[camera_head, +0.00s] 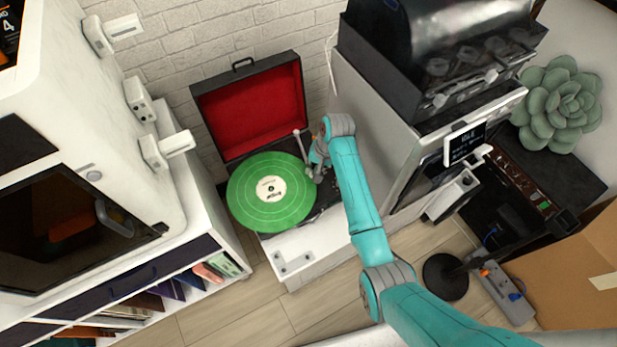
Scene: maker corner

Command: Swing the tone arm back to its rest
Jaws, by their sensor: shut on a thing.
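A suitcase record player with a red-lined open lid (250,107) stands against the brick wall. A green record (272,215) with a cream label lies on its platter. The pale tone arm (301,147) shows as a short rod at the right of the record, beside my gripper. My gripper (312,174) is at the record's right edge, over the player's right side. It is shut on the tone arm, though the fingers are small and partly hidden by my wrist. The tone arm's rest and the head end cannot be made out behind my gripper.
A white cabinet with a machine (375,130) on it stands close to the right of my arm. A white printer-like unit (90,140) with protruding parts stands at the left. The wooden floor (225,312) in front is partly clear. A cardboard box (570,270) is at the lower right.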

